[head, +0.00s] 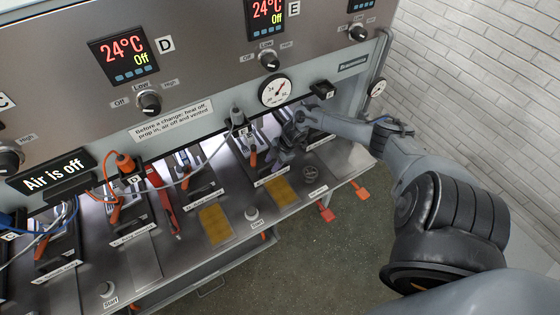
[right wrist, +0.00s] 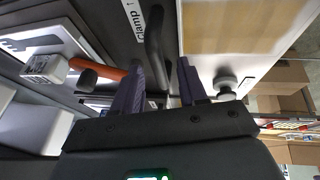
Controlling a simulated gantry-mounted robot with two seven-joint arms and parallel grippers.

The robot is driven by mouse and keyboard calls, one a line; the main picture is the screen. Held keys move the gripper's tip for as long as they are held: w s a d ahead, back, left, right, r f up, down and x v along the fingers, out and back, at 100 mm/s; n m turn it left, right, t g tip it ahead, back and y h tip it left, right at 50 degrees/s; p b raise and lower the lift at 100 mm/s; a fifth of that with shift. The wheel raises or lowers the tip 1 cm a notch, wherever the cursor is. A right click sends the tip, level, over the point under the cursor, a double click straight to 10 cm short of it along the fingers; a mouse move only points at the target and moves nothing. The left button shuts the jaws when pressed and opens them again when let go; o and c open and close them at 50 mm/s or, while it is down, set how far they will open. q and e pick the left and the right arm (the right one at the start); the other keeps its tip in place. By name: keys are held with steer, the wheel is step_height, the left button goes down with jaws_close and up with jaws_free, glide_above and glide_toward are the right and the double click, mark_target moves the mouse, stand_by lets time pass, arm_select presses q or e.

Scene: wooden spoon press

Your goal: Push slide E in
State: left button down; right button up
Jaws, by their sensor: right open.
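Station E, with a small black block marked E (head: 242,132), stands below the E temperature display (head: 267,15) in the head view. Metal rails and an orange-red handle (head: 253,158) are beside it. A label ending in "Clamp" (right wrist: 135,22) is beside the bar. Slide E itself is not clearly distinguishable; my arm hides part of the station.
Yellow pads (head: 281,191) and a round knob (head: 252,215) lie along the bench front. A pressure gauge (head: 275,91) is on the panel above. Cables and a grey plug (head: 236,115) are left of my gripper. The "Air is off" sign (head: 52,177) is at left.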

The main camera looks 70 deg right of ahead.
steer(key=shift+s+d+r, duration=0.15)
steer(key=shift+s+r, duration=0.1)
steer(key=shift+r, duration=0.25)
steer(key=s+d, duration=0.5)
steer(key=s, duration=0.5)
steer(key=shift+s+d+p, duration=0.2)
steer(key=shift+d+p, duration=0.1)
steer(key=shift+d, duration=0.05)
steer(key=shift+c, duration=0.2)
